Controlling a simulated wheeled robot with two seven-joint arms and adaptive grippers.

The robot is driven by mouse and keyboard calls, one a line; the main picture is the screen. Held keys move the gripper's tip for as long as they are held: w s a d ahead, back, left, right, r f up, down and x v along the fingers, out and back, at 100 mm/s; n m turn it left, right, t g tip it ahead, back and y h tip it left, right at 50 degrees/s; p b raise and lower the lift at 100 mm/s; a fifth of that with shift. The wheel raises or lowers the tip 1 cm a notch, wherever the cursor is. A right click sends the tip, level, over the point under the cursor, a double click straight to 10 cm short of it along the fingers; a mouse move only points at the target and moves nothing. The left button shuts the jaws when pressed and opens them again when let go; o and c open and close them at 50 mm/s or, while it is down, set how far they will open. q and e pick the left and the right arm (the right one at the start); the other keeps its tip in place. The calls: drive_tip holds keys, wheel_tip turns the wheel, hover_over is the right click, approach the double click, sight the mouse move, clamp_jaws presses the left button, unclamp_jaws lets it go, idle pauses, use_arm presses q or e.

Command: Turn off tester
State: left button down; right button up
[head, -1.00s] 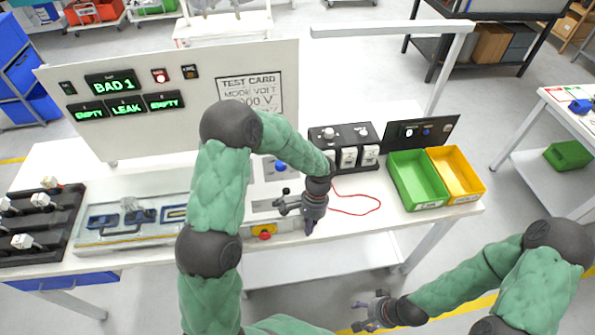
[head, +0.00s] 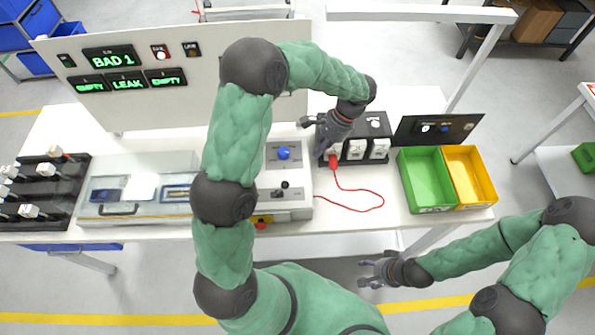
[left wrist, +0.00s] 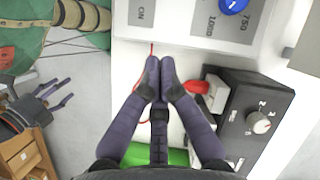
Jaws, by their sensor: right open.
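The grey tester (head: 299,190) stands on the bench with a blue dial (head: 283,152) and a small black knob. Its blue dial, with 750 and 1000 marks, also shows in the left wrist view (left wrist: 233,4). My left gripper (head: 322,152) is at the left end of the black socket box (head: 354,160). In the left wrist view my left gripper (left wrist: 160,66) has its fingertips together with nothing seen between them. A red plug (left wrist: 197,87) sits at the box, beside the fingers. My right gripper (head: 366,273) is open and empty in front of the bench.
A red cable (head: 350,208) loops on the bench. Green (head: 425,178) and yellow (head: 470,175) bins stand to the right. A clear-lidded case (head: 133,198) is left of the tester. The display board (head: 160,110) reads BAD 1 and LEAK, with a red lamp lit.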

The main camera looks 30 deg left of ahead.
sight(281, 189)
use_arm(q)
drive_tip(key=shift+f, duration=0.1)
drive_tip(key=x, duration=1)
drive_tip(key=s, duration=0.1)
drive_tip(key=s+a+p, duration=0.1)
drive_tip(key=shift+s+a+r, duration=0.2)
drive_tip(key=shift+s+r, duration=0.15)
drive_tip(key=shift+r, duration=0.05)
drive_tip(key=shift+s+a, duration=0.15)
drive_tip(key=shift+s, duration=0.2)
drive_tip(key=shift+s+a+r, duration=0.15)
drive_tip(key=shift+a+r, duration=0.05)
